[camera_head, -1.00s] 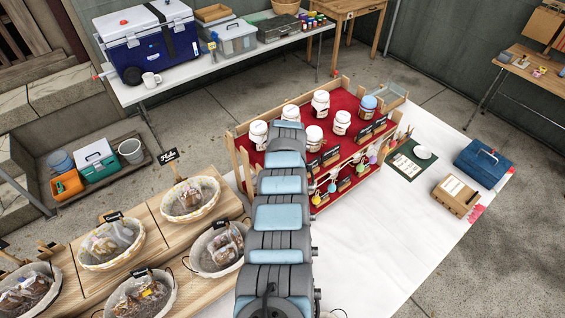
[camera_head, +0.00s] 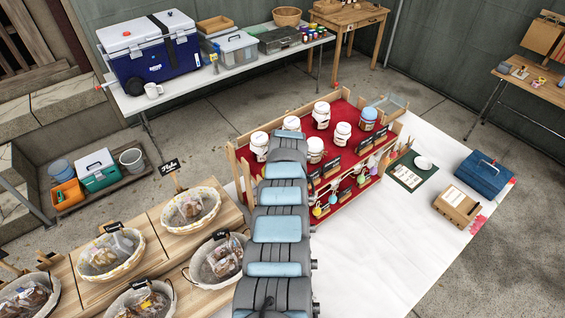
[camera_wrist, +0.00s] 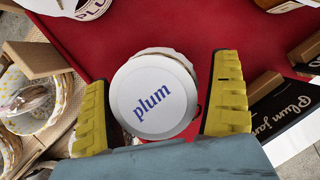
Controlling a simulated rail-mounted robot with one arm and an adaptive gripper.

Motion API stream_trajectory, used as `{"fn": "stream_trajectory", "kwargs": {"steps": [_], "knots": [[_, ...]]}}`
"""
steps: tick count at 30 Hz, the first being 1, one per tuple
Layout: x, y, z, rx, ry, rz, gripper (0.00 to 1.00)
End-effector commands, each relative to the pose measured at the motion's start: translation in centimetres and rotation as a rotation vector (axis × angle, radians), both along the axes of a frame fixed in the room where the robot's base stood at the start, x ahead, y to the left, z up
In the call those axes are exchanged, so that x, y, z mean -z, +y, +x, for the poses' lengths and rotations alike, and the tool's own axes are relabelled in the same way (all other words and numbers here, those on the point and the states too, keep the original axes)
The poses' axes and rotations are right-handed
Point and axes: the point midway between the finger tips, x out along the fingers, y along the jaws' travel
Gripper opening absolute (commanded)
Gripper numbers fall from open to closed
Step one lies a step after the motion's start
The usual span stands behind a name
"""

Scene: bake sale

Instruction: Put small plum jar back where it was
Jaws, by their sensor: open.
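A jar with a white lid printed "plum" (camera_wrist: 155,97) stands upright on the red shelf surface (camera_wrist: 190,35) in the wrist view. My gripper (camera_wrist: 161,78) is open, with one yellow finger on each side of this jar. A gap shows between the lid and the right finger; the left finger is close to the lid's left side, and I cannot tell if it touches. In the head view my arm hides the gripper and the jar between its fingers. Several white-lidded jars, such as one (camera_head: 321,115) at the back, stand on the red-topped rack (camera_head: 300,108).
A second jar with a plum label (camera_wrist: 82,8) stands at the upper left of the wrist view. A "Plum jam" sign (camera_wrist: 290,112) is right of my gripper. A blue-lidded jar (camera_head: 368,119) stands at the rack's right. Baskets (camera_head: 190,207) of baked goods are to the left.

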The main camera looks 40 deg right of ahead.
Motion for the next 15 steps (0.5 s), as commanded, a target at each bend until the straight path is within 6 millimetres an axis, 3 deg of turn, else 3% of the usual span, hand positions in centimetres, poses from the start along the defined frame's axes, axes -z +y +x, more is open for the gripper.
{"fn": "stream_trajectory", "kwargs": {"steps": [15], "knots": [[-3.7, 1.0, -1.0, -0.003, -0.002, 0.001, 0.93]]}}
